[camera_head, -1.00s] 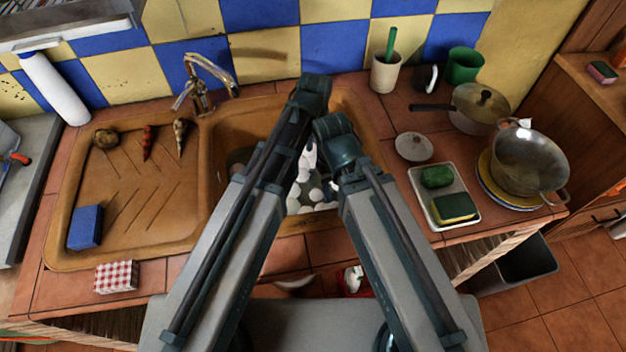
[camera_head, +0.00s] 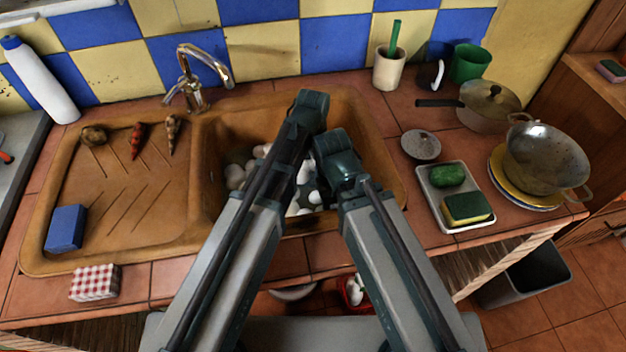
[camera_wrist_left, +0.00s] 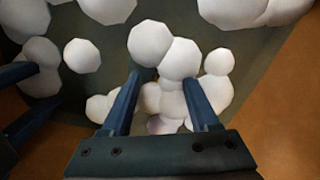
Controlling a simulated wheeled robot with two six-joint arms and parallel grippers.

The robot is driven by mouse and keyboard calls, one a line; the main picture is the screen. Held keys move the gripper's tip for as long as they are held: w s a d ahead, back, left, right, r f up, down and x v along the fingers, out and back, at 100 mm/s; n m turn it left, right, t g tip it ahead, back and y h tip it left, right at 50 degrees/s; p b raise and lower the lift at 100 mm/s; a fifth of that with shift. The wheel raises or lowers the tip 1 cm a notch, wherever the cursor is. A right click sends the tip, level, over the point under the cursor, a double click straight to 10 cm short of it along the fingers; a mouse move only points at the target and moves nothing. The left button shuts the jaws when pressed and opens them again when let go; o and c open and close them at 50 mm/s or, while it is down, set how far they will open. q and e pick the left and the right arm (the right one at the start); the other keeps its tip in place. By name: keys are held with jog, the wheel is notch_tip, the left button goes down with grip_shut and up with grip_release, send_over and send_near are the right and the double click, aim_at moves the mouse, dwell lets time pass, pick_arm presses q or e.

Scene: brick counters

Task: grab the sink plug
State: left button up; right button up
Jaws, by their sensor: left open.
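The brown sink basin (camera_head: 388,190) holds clumps of white foam balls (camera_head: 236,176). I cannot make out a sink plug for sure. A small pale lilac patch (camera_wrist_left: 160,126) shows under the foam between my left fingers, but I cannot tell what it is. My left gripper (camera_wrist_left: 162,80) is open, with its two blue fingers apart over the foam. In the head view my arm links hide both grippers. Dark blue fingers at the left edge of the left wrist view look like my right gripper (camera_wrist_left: 46,86), spread apart.
A round grey lid-like disc (camera_head: 421,146) lies right of the sink, near a tray (camera_head: 426,206) with sponges. The tap (camera_head: 190,80) rises behind the sink.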

aim_at(313, 169)
pick_arm(q)
jog(key=shift+r, duration=0.1)
jog(key=shift+c, duration=0.2)
grip_shut()
jog(key=shift+r, duration=0.15)
pick_arm(e)
jog(key=shift+r, duration=0.2)
pick_arm(q)
notch_tip(313, 169, up, 10)
jog(key=p, duration=1)
pick_arm(e)
notch_tip(313, 169, up, 10)
